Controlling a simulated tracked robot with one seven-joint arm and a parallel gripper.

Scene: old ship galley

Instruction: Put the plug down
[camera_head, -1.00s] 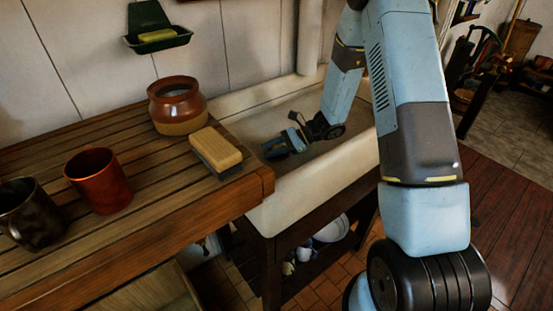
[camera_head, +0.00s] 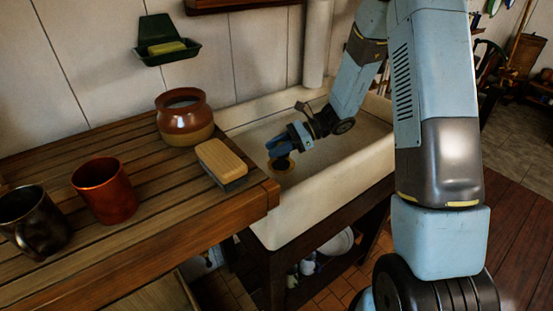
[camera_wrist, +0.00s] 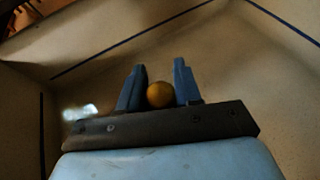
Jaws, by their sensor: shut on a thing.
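My gripper (camera_head: 277,148) is inside the pale sink (camera_head: 318,208), fingers pointing left and down. In the wrist view the two blue fingers of my gripper (camera_wrist: 160,88) stand either side of a round, orange-brown piece (camera_wrist: 160,95), which looks like the plug; they are shut on it.
A wooden slatted counter (camera_head: 150,225) adjoins the sink's left side. On it are a brown pot (camera_head: 185,125), a brush (camera_head: 221,162), a copper mug (camera_head: 105,192) and a dark mug (camera_head: 32,222). A green soap holder (camera_head: 165,50) hangs on the wall. The sink's walls surround my gripper.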

